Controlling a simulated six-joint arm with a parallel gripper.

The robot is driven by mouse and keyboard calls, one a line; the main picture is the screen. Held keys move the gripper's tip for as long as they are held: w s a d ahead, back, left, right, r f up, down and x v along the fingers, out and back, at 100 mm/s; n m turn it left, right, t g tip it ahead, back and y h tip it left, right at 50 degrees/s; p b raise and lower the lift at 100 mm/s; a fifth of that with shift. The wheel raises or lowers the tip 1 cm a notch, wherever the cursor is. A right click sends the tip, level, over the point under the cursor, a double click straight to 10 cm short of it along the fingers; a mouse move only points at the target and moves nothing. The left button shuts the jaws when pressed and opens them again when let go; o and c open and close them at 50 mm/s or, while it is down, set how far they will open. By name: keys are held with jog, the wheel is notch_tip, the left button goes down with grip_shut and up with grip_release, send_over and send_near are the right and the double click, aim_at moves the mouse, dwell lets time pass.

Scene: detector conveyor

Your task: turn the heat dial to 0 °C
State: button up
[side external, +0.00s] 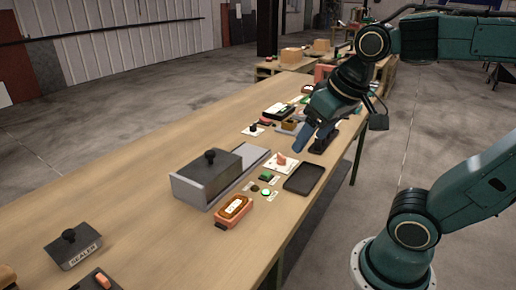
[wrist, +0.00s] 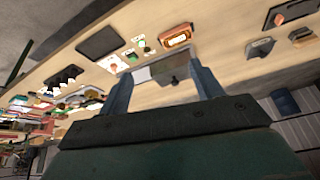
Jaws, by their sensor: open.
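A reddish dial knob (side external: 281,160) sits on a small white plate in the middle of the table in the side view; it looks like the heat dial. The plate with its reddish knob (wrist: 112,66) also shows in the wrist view, left of my fingers. Its markings and setting are too small to read. My gripper (side external: 312,138) is open and empty, above the table and beyond the dial, apart from it. In the wrist view my two fingers (wrist: 160,72) are spread wide with nothing between them.
A grey metal box (side external: 190,192) with a black knob stands left of the dial. A black tray (side external: 304,178), a green button (side external: 265,177) and an orange device with a display (side external: 234,208) are close by. A block marked "SEALER" (side external: 72,249) sits at the near left. Several small devices crowd the far end.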

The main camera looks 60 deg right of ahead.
jog(key=w+d+r+m+g+h, duration=0.1)
jog(key=w+d+m+g, duration=0.1)
jog(key=w+d+m, duration=0.45)
jog(key=m+g+h, duration=0.2)
jog(key=m+g, duration=0.3)
jog(key=m, duration=1)
send_over(281, 156)
jog(key=w+a, duration=0.3)
jog(key=a, duration=0.2)
notch_tip(281, 156, down, 13)
jog(key=shift+d+f, duration=0.15)
jog(key=shift+f, duration=0.05)
jog(key=shift+f, duration=0.1)
jog(key=x, duration=1.3)
jog(key=shift+s+d+f, duration=0.2)
jog(key=shift+s, duration=0.15)
